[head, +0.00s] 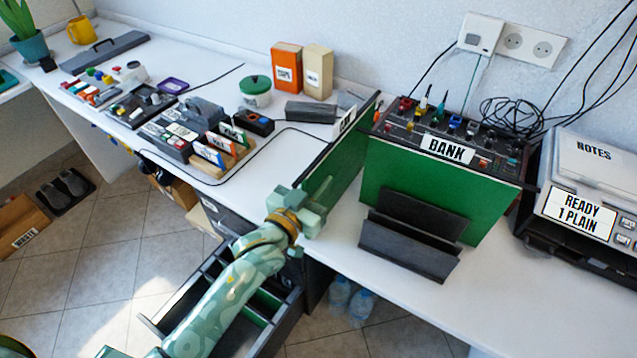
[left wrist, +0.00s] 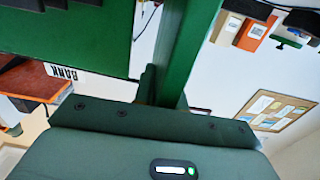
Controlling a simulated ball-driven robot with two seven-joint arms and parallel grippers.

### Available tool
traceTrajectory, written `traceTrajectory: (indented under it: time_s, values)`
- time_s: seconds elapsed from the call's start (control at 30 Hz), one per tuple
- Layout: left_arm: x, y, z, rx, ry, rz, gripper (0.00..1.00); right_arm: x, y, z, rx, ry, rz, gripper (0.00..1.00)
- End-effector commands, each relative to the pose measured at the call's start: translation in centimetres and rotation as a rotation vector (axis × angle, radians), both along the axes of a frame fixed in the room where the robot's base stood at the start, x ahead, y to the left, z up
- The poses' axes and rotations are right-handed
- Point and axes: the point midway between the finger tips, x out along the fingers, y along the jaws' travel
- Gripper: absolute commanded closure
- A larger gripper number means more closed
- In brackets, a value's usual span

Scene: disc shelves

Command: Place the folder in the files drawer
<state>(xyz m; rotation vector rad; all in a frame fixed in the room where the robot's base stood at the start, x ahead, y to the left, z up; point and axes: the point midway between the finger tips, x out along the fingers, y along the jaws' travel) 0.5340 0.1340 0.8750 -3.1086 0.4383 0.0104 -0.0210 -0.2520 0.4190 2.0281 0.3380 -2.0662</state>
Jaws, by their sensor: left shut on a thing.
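A thin green folder (head: 340,165) with a dark edge stands upright above the white desk, its white label turned too far away to read. My left gripper (head: 312,212) is shut on its near lower edge. In the left wrist view the folder (left wrist: 188,50) rises edge-on from the jaws, which are mostly hidden behind the wrist body. An open dark drawer (head: 287,312) with green-lined compartments is below the desk edge, under my left forearm, which hides much of it. No drawer label is readable. My right gripper is not in view.
A green panel labelled BANK (head: 400,170) stands right of the folder, with a black holder (head: 410,240) in front and a knob-covered box (head: 455,130) behind. A wooden card rack (head: 232,155) is to the left. The desk's front right is clear.

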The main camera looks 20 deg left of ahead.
Motion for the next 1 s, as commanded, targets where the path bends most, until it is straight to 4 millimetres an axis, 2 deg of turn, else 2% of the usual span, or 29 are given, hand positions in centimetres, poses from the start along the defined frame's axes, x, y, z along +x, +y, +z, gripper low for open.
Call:
traceTrajectory:
  time_s: [0.03, 0.1, 0.47, 0.57, 0.8, 1.0]
  values:
    - [0.0, 0.0, -0.1, 0.0, 0.0, 0.0, 0.82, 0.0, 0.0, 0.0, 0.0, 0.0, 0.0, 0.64]
    - [0.0, 0.0, -0.1, 0.0, 0.0, 0.0, 0.66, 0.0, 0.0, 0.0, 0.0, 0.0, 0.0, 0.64]
    - [-0.4, 0.1, 0.2, 0.0, 0.001, 0.0, 0.66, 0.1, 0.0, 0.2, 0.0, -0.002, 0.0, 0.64]
    - [-1.9, 0.6, 0.3, 0.001, 0.002, 0.0, 0.66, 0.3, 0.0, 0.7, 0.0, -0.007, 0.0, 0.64]
    - [-7.5, 2.1, 0.4, 0.001, 0.003, 0.0, 0.66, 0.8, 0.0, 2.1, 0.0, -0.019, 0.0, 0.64]
    - [-10.6, 3.1, 0.4, 0.0, 0.001, 0.0, 0.66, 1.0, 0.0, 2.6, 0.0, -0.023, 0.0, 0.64]
